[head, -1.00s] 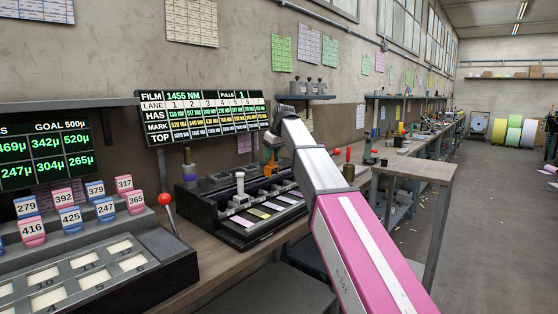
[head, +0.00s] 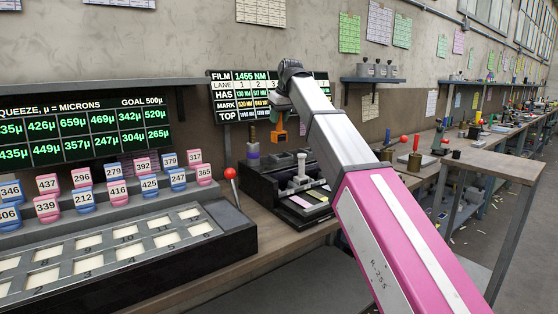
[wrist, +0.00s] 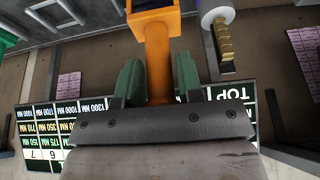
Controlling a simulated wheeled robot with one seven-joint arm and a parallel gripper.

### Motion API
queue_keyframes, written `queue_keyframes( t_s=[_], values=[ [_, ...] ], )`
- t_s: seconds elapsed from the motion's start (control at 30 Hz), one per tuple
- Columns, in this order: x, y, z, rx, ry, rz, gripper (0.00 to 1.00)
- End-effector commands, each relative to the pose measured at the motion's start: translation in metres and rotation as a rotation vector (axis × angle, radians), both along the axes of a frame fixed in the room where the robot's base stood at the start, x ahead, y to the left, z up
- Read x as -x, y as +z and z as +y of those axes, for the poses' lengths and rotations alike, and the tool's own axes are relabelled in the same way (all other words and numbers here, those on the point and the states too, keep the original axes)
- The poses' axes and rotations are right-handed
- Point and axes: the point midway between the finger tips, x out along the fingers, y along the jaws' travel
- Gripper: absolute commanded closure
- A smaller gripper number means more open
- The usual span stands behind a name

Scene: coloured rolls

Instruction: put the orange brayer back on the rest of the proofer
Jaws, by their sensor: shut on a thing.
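The orange brayer (head: 279,138) is held upright above the black proofer (head: 262,192) in the head view. My gripper (head: 281,118) is shut on it, partly hidden by my arm. In the wrist view the orange handle (wrist: 158,60) stands between the green fingertips of my gripper (wrist: 158,82). A white-handled tool (head: 301,168) stands on the proofer, right of and below the brayer. The brayer appears apart from the proofer. I cannot make out the rest, and my arm covers the proofer's right part.
A sample rack (head: 120,252) with several numbered tags fills the left bench. A red-knobbed lever (head: 231,174) stands between rack and proofer. A lane board (head: 228,97) hangs behind. A side table (head: 495,165) stands at the right.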

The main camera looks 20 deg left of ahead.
Motion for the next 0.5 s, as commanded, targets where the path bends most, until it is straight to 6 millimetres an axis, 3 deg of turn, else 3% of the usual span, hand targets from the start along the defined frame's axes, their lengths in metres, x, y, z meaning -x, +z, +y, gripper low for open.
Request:
queue_keyframes(
  t_s=[0.1,0.3,0.5],
  values=[
    [0.020,0.012,0.027,-0.002,-0.005,-0.002,1.00],
    [0.038,0.022,0.048,-0.003,-0.013,-0.004,1.00],
    [0.023,0.012,0.042,-0.003,-0.019,-0.002,1.00]
  ],
)
